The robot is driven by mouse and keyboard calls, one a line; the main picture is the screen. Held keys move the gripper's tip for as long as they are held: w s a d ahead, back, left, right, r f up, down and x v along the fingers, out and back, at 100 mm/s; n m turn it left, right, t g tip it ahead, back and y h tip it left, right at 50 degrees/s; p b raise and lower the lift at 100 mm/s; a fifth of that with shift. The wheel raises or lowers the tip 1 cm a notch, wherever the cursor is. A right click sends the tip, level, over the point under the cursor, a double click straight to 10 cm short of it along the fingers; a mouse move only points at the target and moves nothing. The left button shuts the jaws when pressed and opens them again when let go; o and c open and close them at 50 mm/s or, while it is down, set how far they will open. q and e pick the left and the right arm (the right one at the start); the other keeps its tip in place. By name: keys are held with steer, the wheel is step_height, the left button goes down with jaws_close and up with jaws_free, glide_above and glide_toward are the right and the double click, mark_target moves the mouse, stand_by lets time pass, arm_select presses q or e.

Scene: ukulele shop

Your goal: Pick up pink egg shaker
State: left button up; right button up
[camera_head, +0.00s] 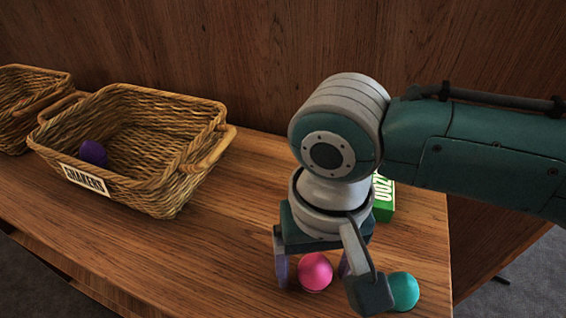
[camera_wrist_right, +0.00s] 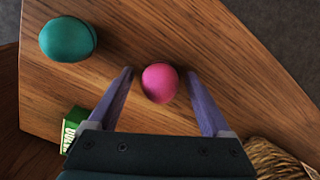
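The pink egg shaker (camera_head: 315,271) stands on the wooden table near its front edge. In the right wrist view the pink egg shaker (camera_wrist_right: 160,83) sits between the fingertips of my right gripper (camera_wrist_right: 158,78), with a visible gap on each side. In the head view my right gripper (camera_head: 312,270) points down over the egg, its fingers on either side of it. The gripper is open. My left gripper is in neither view.
A teal egg shaker (camera_head: 404,290) stands just right of the pink one. A green box (camera_head: 383,198) is partly hidden behind my right arm. A labelled wicker basket (camera_head: 190,150) at left holds a purple egg (camera_head: 93,153). Another basket (camera_head: 30,85) is at far left.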

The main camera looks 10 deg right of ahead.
jaws_close()
stand_by(0.4)
steer(key=shift+r, duration=0.1)
